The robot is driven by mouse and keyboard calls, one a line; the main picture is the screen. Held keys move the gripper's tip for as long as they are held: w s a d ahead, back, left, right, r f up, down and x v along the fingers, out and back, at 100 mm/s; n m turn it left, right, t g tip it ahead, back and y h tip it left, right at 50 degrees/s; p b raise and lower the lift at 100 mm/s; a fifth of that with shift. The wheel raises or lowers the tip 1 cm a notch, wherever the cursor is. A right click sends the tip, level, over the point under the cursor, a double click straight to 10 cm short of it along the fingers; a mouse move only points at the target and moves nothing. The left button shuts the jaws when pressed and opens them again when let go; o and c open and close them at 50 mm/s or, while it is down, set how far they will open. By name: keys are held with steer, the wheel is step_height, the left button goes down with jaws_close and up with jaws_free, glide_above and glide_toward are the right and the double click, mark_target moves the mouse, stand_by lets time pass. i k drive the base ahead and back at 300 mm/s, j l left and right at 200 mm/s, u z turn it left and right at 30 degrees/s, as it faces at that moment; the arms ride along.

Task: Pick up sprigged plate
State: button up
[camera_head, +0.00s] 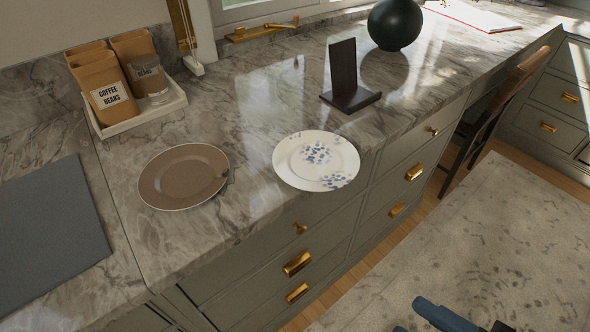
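The sprigged plate (297,163) is white with blue flower sprigs at its middle and lower right rim. It lies flat on the marble counter (240,115), close to the front edge; its near rim seems to reach or slightly overhang that edge. Nothing lies on it. A plain brown plate (184,176) with a light rim lies to its left, a small gap apart. My gripper is not in view; only blue and black parts, likely of my arm, show at the bottom edge right of centre, low over the floor and well away from the plate.
A dark upright stand (344,75) is behind the sprigged plate, with a dark round vase (395,24) farther back. A white tray (134,118) holds coffee containers and a glass. A grey mat (48,230) lies left. A wooden chair (500,105) stands right; rug floor in front is open.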

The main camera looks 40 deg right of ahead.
mark_target(316, 161)
steer(key=k+j+z, duration=0.1)
steer(key=j+z, duration=0.3)
steer(key=j, duration=1.5)
steer(key=z, duration=1.5)
